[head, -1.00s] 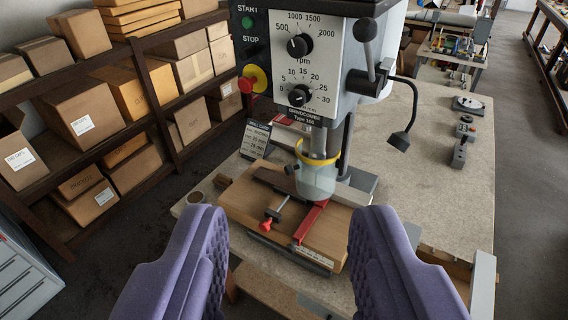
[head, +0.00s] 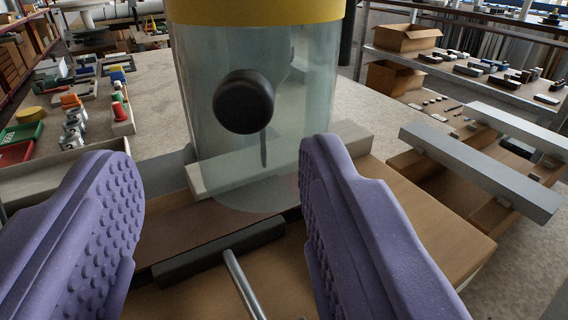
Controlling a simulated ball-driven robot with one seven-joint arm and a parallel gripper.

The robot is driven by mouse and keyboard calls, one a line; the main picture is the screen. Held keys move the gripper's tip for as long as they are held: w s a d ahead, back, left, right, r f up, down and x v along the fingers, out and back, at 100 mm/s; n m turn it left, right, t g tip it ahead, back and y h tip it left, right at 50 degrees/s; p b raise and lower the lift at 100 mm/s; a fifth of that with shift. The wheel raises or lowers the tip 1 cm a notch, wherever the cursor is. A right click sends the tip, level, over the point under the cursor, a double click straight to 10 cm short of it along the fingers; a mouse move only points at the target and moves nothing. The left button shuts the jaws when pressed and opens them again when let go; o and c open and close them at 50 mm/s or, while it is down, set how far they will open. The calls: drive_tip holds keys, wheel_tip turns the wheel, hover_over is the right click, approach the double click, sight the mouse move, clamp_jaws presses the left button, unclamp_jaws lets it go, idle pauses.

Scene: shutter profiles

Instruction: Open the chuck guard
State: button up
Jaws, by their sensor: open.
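The chuck guard is a clear, pale green-tinted cylinder (head: 210,70) under a yellow collar (head: 255,11) at the top of the view. A round black knob (head: 243,102) sticks out from the front of the guard towards me. My gripper (head: 215,165) is open and empty. Its purple, studded fingers stand left and right of the guard's lower part, with the knob between and above the tips. The right fingertip overlaps the guard's lower right edge; I cannot tell if they touch. The guard hangs down around a dark, thin drill bit (head: 264,148).
Below the guard are a wooden base board (head: 430,215), a dark vice jaw (head: 215,255) and a metal screw rod (head: 240,283) between my fingers. Small parts and trays (head: 75,130) lie on the bench at left. A metal rail (head: 480,170) stands at right.

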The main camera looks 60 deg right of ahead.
sight(244, 104)
drive_tip(key=b+x, duration=0.1)
drive_tip(key=x, duration=0.6)
drive_tip(key=shift+s+d+f+b, duration=0.1)
drive_tip(key=shift+s+d+b, duration=0.05)
drive_tip(key=shift+d+b, duration=0.3)
drive_tip(key=shift+w+d, duration=0.2)
drive_tip(key=shift+d, duration=0.2)
clamp_jaws()
